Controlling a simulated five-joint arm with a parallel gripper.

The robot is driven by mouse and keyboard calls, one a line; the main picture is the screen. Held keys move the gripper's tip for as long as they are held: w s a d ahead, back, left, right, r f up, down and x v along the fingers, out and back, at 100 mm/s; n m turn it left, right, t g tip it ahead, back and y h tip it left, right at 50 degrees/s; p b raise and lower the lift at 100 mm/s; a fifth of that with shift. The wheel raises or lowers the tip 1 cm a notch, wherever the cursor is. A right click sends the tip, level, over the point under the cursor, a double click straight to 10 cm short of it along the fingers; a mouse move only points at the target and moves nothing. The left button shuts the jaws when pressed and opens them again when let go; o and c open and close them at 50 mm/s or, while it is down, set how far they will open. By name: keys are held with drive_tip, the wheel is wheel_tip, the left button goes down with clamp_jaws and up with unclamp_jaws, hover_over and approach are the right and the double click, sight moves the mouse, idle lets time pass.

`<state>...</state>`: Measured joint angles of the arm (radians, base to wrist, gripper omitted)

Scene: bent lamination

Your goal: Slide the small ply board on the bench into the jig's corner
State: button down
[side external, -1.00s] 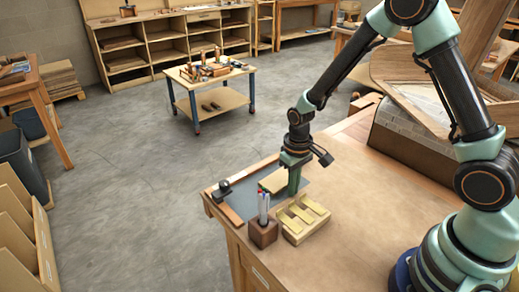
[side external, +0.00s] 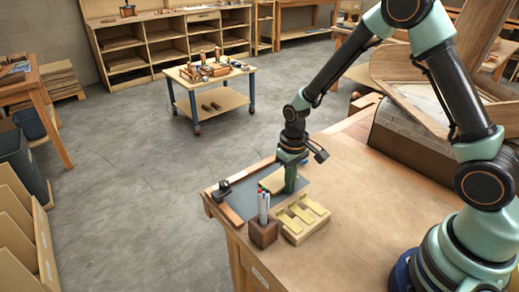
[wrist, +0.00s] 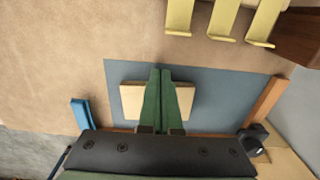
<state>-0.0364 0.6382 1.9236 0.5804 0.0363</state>
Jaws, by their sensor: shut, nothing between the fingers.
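The small pale ply board (side external: 270,181) lies on the grey mat (side external: 240,199) on the bench. In the wrist view the board (wrist: 130,101) shows on both sides of my fingers, which hide its middle. My gripper (side external: 290,191) points down, shut and empty, at the board's right side in the side view. In the wrist view my gripper's tips (wrist: 160,72) reach just past the board's upper edge; I cannot tell whether they touch it. The jig's wooden strip (side external: 229,212) runs along the mat's left side and meets the back strip (side external: 252,172) near a black clamp-like piece (side external: 222,188).
A pale slotted rack (side external: 303,218) and a dark wooden pen block (side external: 263,233) stand at the mat's near side. A blue piece (wrist: 82,113) sits left of the mat in the wrist view. The bench top (side external: 380,210) right of the rack is clear.

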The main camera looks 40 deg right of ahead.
sight(281, 181)
drive_tip(key=shift+w, duration=2.4)
drive_tip(key=shift+s, duration=0.1)
drive_tip(key=shift+s, duration=0.5)
drive_tip(key=shift+r, duration=3.5)
